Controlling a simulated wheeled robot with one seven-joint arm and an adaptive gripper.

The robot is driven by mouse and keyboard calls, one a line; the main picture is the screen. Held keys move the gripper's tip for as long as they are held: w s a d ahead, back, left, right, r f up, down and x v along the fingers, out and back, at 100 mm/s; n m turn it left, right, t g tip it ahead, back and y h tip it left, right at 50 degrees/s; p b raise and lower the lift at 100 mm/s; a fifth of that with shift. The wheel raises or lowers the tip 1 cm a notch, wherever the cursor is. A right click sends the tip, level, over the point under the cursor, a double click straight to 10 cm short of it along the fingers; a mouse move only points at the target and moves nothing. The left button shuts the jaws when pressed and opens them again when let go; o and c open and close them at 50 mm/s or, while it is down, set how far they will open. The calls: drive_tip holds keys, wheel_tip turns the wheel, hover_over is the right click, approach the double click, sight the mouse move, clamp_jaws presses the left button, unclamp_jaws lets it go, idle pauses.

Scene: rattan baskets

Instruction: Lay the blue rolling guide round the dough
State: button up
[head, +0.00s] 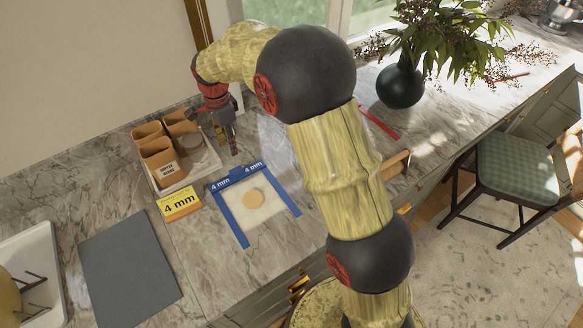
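The blue rolling guide (237,175) is a three-sided frame marked "4 mm" twice on its back bar. It lies on the marble counter around a pale mat (239,221), with its open side toward the front edge. The round, flat, tan dough (253,198) sits on the mat between the guide's two side bars, apart from them. My gripper (233,151) points down just behind the guide's back bar and looks apart from it. The fingers are small and dark here, so I cannot tell whether they are open or shut. I see nothing held in them.
A pale tray (187,180) with several brown containers stands left of my gripper. A yellow "4 mm" card (180,203) lies left of the guide, and a grey board (130,268) lies further left. A wooden handle (395,164) shows beside my arm. A dark vase (400,86) stands behind.

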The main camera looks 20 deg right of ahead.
drive_tip(key=s+d+r+n+t, duration=0.1)
drive_tip(key=s+d+r+n, duration=0.3)
drive_tip(key=s+r, duration=0.4)
drive_tip(key=s+d+r+n+t, duration=0.2)
drive_tip(key=s+d+r+n, duration=0.15)
drive_tip(key=s+r, duration=0.4)
drive_tip(key=s+d+n+t, duration=0.1)
drive_tip(key=s+n, duration=0.3)
drive_tip(key=s, duration=0.5)
drive_tip(key=s+d+r+n+t, duration=0.1)
drive_tip(key=s+d+n, duration=0.3)
drive_tip(key=s, duration=0.5)
drive_tip(key=shift+s+d+r+t, duration=0.15)
drive_tip(key=shift+s+r+t, duration=0.1)
drive_tip(key=shift+s+t, duration=0.05)
